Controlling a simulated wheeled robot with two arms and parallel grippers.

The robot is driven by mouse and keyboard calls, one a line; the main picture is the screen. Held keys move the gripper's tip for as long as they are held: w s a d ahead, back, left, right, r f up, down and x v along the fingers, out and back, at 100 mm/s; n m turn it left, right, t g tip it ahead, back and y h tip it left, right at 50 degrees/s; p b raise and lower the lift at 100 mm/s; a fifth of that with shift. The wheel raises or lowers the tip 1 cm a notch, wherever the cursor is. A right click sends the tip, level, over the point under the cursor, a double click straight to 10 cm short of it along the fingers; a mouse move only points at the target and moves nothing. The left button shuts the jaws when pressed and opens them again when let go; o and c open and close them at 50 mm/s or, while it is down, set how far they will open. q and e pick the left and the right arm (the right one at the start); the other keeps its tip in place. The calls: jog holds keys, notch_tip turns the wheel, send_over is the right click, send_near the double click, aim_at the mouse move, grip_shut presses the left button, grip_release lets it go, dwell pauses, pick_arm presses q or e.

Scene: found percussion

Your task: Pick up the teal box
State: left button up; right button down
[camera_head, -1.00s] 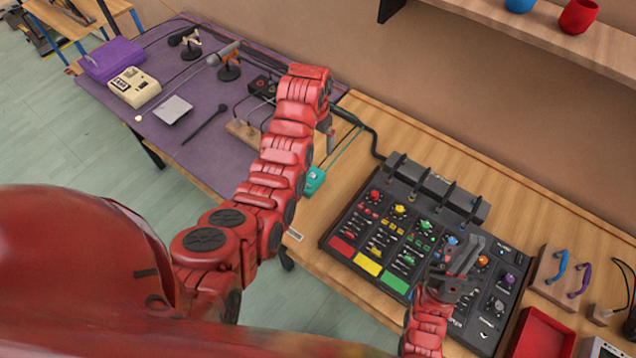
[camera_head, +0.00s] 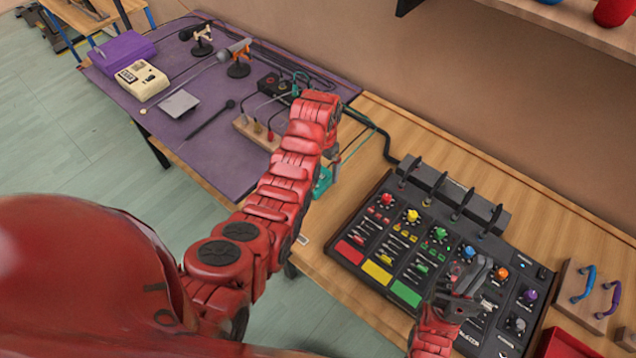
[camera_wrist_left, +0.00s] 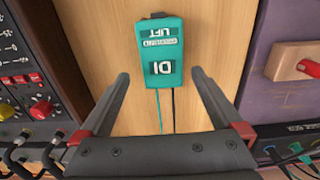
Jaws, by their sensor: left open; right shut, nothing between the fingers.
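The teal box (camera_head: 322,183) lies on the wooden table, just right of the purple cloth and partly hidden by my left arm in the head view. The left wrist view shows it whole (camera_wrist_left: 162,52), with "DI" and "LIFT" lettering and thin cords at one end. My left gripper (camera_head: 332,165) is above it, pointing down. Its open fingers (camera_wrist_left: 160,76) are spread on either side of the box, with nothing between them held; I cannot tell the exact height gap. My right gripper (camera_head: 476,276) is shut and empty over the mixer.
A black mixer (camera_head: 405,294) with coloured knobs stands right of the box. On the purple cloth (camera_head: 215,155) at left are a wooden block with plugs (camera_head: 255,133), microphones and a cream device (camera_head: 142,80). Cables run along the back. Bare wood surrounds the box.

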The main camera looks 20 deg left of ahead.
aim_at(321, 175)
pick_arm(q)
jog(key=shift+s+a+f+p, duration=0.1)
jog(key=shift+s+f+p, duration=0.05)
jog(key=shift+f+p, duration=0.5)
jog(key=shift+a+f+p, duration=0.1)
jog(key=shift+f+p, duration=0.3)
jog(key=shift+f, duration=1.45)
jog(key=shift+c, duration=0.2)
grip_shut()
jog(key=shift+r, duration=0.15)
